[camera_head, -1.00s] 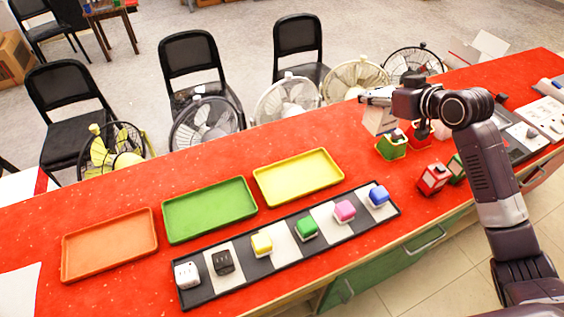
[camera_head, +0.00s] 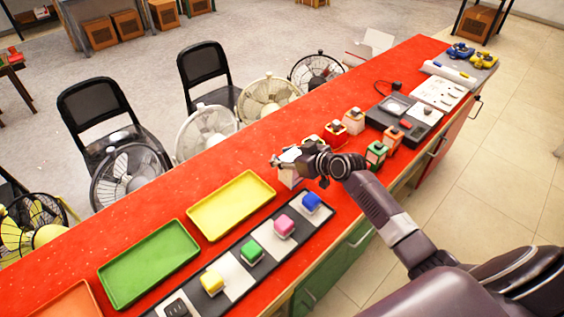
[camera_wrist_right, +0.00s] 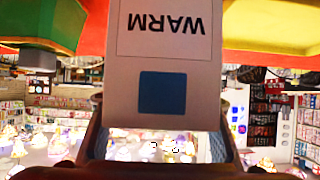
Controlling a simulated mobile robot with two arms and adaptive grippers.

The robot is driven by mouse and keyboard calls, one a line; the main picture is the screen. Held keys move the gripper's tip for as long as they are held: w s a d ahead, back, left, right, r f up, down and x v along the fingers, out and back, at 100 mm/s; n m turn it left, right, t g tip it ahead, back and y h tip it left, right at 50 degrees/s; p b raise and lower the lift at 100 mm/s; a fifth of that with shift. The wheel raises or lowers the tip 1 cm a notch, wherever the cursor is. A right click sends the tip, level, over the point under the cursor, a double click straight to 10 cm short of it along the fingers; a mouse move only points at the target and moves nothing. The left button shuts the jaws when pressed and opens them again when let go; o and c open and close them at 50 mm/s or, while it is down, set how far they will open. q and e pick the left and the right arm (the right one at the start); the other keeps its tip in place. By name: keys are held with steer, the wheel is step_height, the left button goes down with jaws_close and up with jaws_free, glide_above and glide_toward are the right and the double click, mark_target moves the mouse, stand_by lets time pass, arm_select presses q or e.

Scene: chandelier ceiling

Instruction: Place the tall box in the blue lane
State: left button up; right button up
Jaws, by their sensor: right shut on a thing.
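A pale box (camera_head: 289,178) is held in my right gripper (camera_head: 290,160) above the red counter. In the right wrist view the box (camera_wrist_right: 165,40) shows an upside-down WARM label and a dark blue square, between the fingers. My left gripper is out of view.
The yellow tray (camera_head: 232,204) and green tray (camera_head: 149,263) lie behind the strip. Several small boxes stand right of my gripper, including a green one (camera_head: 375,155), an orange one (camera_head: 391,138) and a red one (camera_head: 335,133). Fans (camera_head: 268,96) and chairs line the far side.

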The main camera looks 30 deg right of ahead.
steer(key=shift+f, duration=1.6)
steer(key=shift+f, duration=0.15)
steer(key=o, duration=1.5)
steer(key=shift+c, duration=0.2)
